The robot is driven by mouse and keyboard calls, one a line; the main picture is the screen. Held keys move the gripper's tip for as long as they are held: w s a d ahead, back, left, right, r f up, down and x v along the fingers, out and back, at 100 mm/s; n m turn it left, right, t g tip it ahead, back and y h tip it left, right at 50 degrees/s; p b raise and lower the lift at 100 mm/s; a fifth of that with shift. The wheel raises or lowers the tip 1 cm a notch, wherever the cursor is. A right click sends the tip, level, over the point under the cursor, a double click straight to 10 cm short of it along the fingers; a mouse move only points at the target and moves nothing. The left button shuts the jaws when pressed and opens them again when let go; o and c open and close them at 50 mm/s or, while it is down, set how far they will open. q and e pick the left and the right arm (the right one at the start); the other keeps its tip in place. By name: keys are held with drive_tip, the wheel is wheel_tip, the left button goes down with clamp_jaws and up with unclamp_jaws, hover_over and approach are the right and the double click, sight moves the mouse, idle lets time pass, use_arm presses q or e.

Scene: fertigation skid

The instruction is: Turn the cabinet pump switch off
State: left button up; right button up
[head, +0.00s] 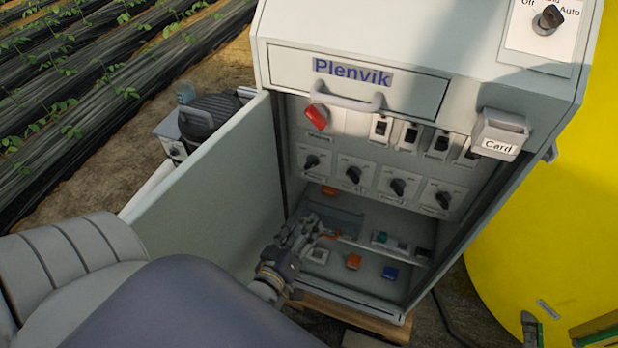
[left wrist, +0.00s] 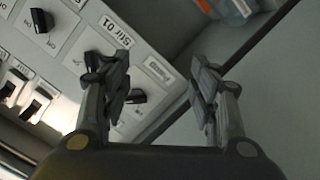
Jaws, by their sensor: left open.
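The open grey cabinet (head: 268,60) has a row of black rotary switches on its inner panel. They are a far left switch (head: 312,162), a second (head: 353,174), a third (head: 397,187) and a far right one (head: 443,200). Their labels are too small to read in the head view, so I cannot tell which is the pump switch. My left gripper (head: 303,232) is open and empty, below the far left switch. In the left wrist view the open gripper (left wrist: 165,88) faces the panel's edge, and a black knob (left wrist: 142,97) shows partly behind one finger. My right gripper is not visible.
The open cabinet door (head: 210,185) stands to the left of my left gripper. Breakers (head: 409,137) and a red handle (head: 320,115) sit above the switches. A lower shelf holds small coloured parts, including an orange one (head: 353,262). A yellow tank (head: 540,220) stands at right.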

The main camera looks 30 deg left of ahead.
use_arm(q)
wheel_tip(320, 180, up, 4)
drive_tip(key=a+n, duration=0.1)
drive_tip(key=t+y, duration=0.2)
approach(312, 163)
drive_tip(key=shift+n, duration=0.4)
drive_tip(key=x, duration=0.2)
drive_tip(key=f+x, duration=0.1)
drive_tip(key=x, duration=0.5)
drive_tip(key=shift+f, duration=0.3)
drive_tip(key=c, duration=0.9)
drive_tip(key=shift+c, duration=0.8)
drive_tip(key=shift+h, duration=0.4)
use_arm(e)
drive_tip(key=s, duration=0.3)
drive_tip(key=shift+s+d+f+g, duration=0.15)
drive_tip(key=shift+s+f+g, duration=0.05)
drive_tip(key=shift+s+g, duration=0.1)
